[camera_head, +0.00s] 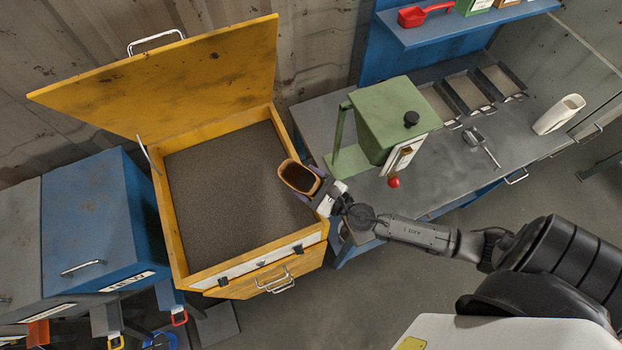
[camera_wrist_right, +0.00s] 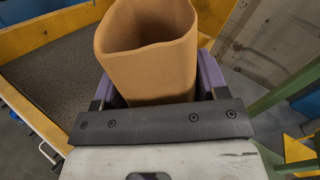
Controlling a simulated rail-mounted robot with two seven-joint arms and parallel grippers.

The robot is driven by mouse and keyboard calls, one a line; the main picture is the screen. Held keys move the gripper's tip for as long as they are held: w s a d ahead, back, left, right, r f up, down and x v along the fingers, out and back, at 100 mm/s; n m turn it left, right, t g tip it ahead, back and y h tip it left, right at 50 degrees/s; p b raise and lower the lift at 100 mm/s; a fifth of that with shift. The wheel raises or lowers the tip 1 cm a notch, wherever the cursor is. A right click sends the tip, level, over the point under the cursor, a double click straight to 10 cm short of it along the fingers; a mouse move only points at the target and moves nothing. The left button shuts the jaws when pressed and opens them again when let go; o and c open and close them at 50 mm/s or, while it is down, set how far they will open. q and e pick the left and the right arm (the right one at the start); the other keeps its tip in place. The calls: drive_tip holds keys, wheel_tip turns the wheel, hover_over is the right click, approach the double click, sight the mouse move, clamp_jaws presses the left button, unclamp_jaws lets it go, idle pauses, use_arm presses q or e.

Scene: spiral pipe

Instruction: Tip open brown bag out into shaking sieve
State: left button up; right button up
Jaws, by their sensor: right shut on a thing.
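The open brown bag (camera_head: 299,177) is held by my right gripper (camera_head: 322,193) above the right edge of the yellow box. In the right wrist view the bag (camera_wrist_right: 150,50) stands between the purple-padded fingers (camera_wrist_right: 160,85), its open mouth at the top. The bag's inside looks dark in the head view, and I cannot tell how full it is. The shaking sieve seems to be the yellow box (camera_head: 170,225) with its lid (camera_head: 180,75) raised. A dark grainy layer (camera_head: 225,190) fills it. My left gripper does not show.
A green machine (camera_head: 388,115) with a red knob stands on the grey bench just right of the box. Trays (camera_head: 468,92), a metal scoop (camera_head: 482,143) and a white container (camera_head: 559,115) are further right. A blue cabinet (camera_head: 90,215) stands left of the box.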

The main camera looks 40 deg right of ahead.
drive_tip(key=shift+a+r+m, duration=0.2)
drive_tip(key=shift+a+m, duration=0.25)
drive_tip(key=shift+m, duration=0.75)
drive_tip(key=shift+d+f+m+b, duration=0.3)
drive_tip(key=shift+d+m+b, duration=0.05)
drive_tip(key=shift+m+b, duration=0.35)
drive_tip(key=shift+d+m, duration=0.15)
drive_tip(key=shift+m, duration=0.15)
drive_tip(key=shift+r, duration=0.1)
